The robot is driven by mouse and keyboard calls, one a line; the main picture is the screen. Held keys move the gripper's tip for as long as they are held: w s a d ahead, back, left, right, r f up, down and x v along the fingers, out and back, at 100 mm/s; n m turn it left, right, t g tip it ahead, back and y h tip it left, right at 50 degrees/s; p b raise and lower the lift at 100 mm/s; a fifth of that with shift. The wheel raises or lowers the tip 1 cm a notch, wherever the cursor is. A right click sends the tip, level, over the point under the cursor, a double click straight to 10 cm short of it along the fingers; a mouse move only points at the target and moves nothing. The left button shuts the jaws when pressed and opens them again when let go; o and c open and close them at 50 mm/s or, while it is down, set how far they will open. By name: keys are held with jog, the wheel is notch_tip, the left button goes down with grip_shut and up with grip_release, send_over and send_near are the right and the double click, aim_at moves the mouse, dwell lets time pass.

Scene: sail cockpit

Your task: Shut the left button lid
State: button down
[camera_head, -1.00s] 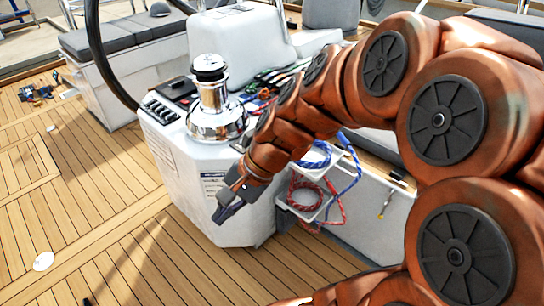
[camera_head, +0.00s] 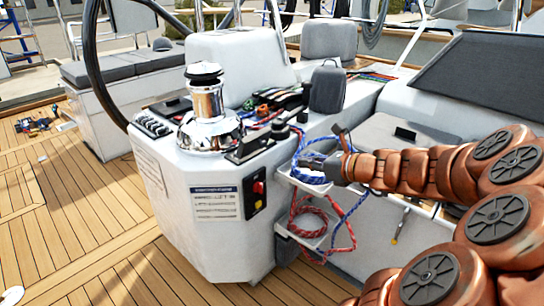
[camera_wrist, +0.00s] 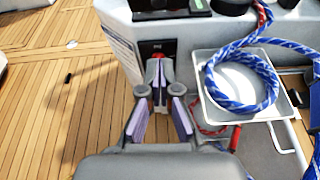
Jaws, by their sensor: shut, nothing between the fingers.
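Two dark fittings sit at the front right of the white console top. The left one (camera_head: 250,146) looks like a black button housing with a raised flap, which I take for the left button lid standing open. A rounder dark fitting (camera_head: 280,129) is to its right. In the wrist view part of a black fitting (camera_wrist: 168,10) shows at the top edge, cut off. My gripper (camera_head: 340,138) is to the right of these fittings, apart from them, by the blue rope. In the wrist view my gripper (camera_wrist: 157,66) is shut and empty, its fingertips overlapping the console's front face.
A chrome winch (camera_head: 207,112) stands left of the fittings. A blue rope coil (camera_head: 313,170) lies in an upper tray, and a red rope (camera_head: 308,218) hangs below. A panel with a red switch (camera_head: 258,187) is on the console front.

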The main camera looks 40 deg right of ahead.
jog(key=b, duration=0.3)
send_near(257, 145)
notch_tip(257, 145, down, 4)
jog(key=shift+w+a+r, duration=0.25)
jog(key=shift+w+r, duration=0.15)
jog(key=shift+w, duration=0.4)
jog(key=shift+w+a+r, duration=0.2)
jog(key=shift+w+r, duration=0.25)
jog(key=shift+w, duration=0.3)
jog(key=shift+r, duration=0.15)
